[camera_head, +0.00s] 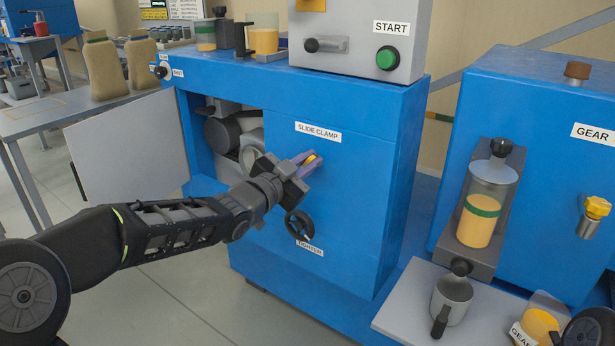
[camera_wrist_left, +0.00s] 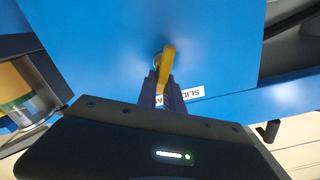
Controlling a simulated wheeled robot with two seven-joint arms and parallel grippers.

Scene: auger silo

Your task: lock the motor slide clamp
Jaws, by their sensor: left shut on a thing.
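The slide clamp is a small yellow lever (camera_head: 311,160) on the blue cabinet front, just under the white SLIDE CLAMP label (camera_head: 318,131). My left gripper (camera_head: 304,164) is at the lever, with its fingers shut on it. In the left wrist view the yellow lever (camera_wrist_left: 167,62) stands out from the blue panel between the finger ends (camera_wrist_left: 163,85), and the label (camera_wrist_left: 192,93) is partly covered by the fingers. The lever's pivot is partly hidden. My right gripper is not in view.
A black handwheel (camera_head: 299,225) with a TIGHTEN label (camera_head: 309,248) sits just below the gripper. An open grey door (camera_head: 130,145) stands left of the opening with the motor parts (camera_head: 222,134). A grey box with a green START button (camera_head: 387,58) stands on top.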

